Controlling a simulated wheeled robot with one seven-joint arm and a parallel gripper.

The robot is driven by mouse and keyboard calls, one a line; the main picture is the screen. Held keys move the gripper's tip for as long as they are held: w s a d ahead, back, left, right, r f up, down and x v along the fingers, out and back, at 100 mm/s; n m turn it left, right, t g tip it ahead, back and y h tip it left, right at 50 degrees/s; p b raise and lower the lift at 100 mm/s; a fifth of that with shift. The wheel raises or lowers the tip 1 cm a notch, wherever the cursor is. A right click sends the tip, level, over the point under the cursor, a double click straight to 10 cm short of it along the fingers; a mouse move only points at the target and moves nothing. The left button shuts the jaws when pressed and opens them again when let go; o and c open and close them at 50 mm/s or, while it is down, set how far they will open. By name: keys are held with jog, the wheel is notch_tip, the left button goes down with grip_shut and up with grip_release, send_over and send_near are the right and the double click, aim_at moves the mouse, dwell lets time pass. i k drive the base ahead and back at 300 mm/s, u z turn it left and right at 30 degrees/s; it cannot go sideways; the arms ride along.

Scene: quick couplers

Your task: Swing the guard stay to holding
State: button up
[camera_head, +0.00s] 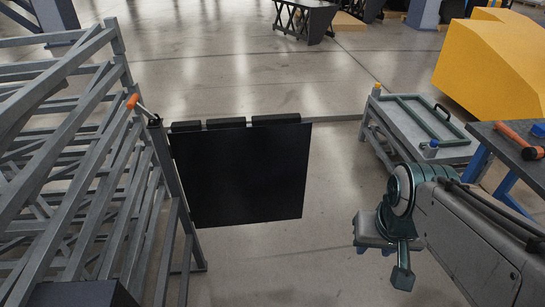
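A black guard panel (242,176) hangs upright beside the grey rack, its top edge level with a horizontal bar. At its upper left corner, a short thin rod with an orange grip (133,101) slants up and left from a dark pivot (155,120); it looks like the guard stay. The grip end is free, in front of the rack's post. My gripper (390,258) is at the lower right, well apart from the panel and the rod. Its fingers are not clearly seen, so I cannot tell whether it is open.
The grey rack (118,58) of slanted bars fills the left side. A low grey cart (455,152) with a green frame stands at the right. Beside it a dark workbench (488,130) carries an orange-handled mallet (510,135). The floor between panel and gripper is clear.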

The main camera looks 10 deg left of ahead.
aim_at(133, 102)
jog(key=z, duration=0.35)
jog(key=i, duration=4.5)
jog(key=u, duration=4.7)
jog(key=i, duration=1)
jog(key=u, duration=0.1)
